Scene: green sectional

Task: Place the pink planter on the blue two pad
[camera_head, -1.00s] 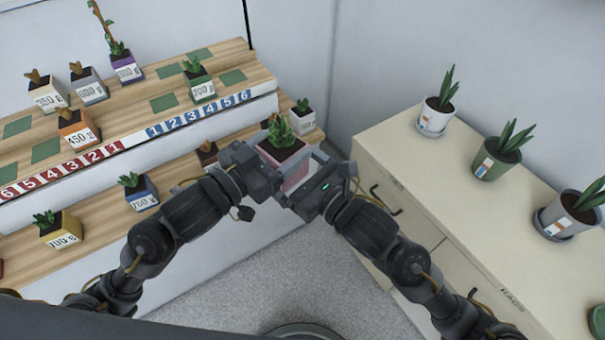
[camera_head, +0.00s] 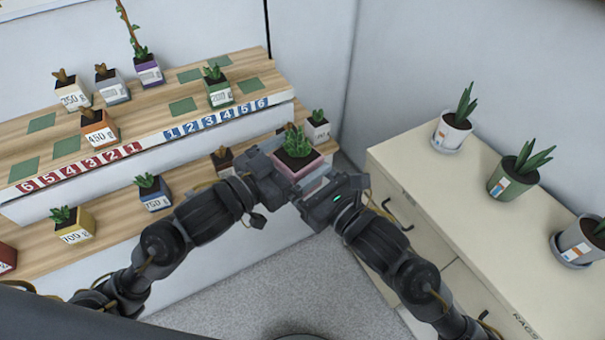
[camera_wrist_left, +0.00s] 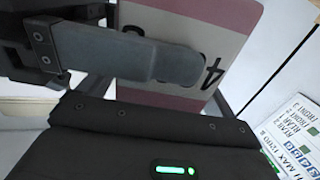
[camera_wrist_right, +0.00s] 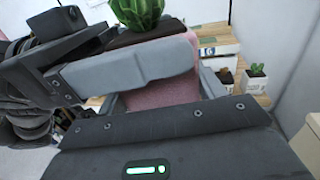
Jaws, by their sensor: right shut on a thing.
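The pink planter (camera_head: 306,168) holds a green succulent and is between my two grippers in front of the shelf's right end. My right gripper (camera_head: 318,184) is shut on the pink planter, seen also in the right wrist view (camera_wrist_right: 165,93). My left gripper (camera_head: 279,172) is at the planter's left side; its grip is partly hidden. The left wrist view shows the pink planter (camera_wrist_left: 195,22) close up with an upside-down label. The blue number two (camera_head: 186,131) is on the upper shelf's front edge. Green pads (camera_head: 183,106) lie behind the blue strip; which one is two is unclear.
A green planter (camera_head: 219,94) stands behind the blue numbers. An orange planter (camera_head: 99,130) stands left, above the red numbers. The lower shelf (camera_head: 120,220) holds several planters. A cream cabinet (camera_head: 440,190) with potted plants stands at right. Grey floor shows between.

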